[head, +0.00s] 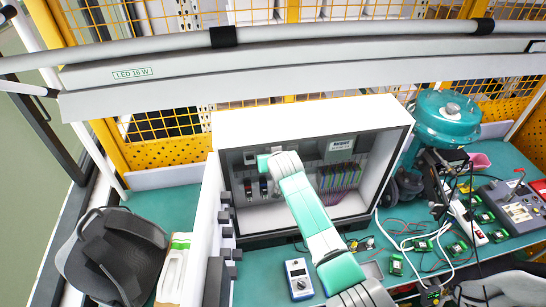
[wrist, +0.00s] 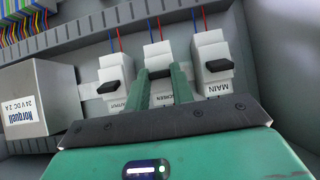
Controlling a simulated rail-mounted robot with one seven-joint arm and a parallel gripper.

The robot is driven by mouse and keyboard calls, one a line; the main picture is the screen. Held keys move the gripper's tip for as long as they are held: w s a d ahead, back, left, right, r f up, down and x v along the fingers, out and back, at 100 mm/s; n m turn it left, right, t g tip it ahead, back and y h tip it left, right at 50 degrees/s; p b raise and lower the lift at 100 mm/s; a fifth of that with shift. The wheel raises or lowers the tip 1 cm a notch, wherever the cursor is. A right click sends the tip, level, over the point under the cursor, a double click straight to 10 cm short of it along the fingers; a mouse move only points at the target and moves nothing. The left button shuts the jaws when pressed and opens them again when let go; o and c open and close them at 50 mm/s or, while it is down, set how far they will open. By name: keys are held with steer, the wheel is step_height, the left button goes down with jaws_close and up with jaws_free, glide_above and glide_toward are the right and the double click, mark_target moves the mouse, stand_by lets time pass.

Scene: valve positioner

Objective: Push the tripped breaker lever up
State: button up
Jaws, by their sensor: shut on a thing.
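In the wrist view three white breakers stand side by side, each with a black lever. The middle breaker (wrist: 154,50), with a label reading SCREEN, is between the MAIN breaker (wrist: 209,47) and the OUTPUT breaker (wrist: 116,71). My gripper (wrist: 160,72) has its two green fingers around the dark lever (wrist: 160,74) of the middle breaker and is shut on it. The fingers partly hide this lever, so I cannot tell its exact tilt. The outer levers stick out uncovered. In the head view my arm reaches into the cabinet (head: 310,110), where breakers (head: 264,188) show below my wrist.
A grey power supply box (wrist: 36,98) stands left of the breakers in the wrist view. Red and blue wires run to the breakers. The cabinet's walls surround my gripper. A meter (head: 341,146) and a coloured wire bundle (head: 338,177) are to the right inside.

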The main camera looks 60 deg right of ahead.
steer(key=o, duration=1)
steer(key=v, duration=0.8)
steer(key=shift+d, duration=0.1)
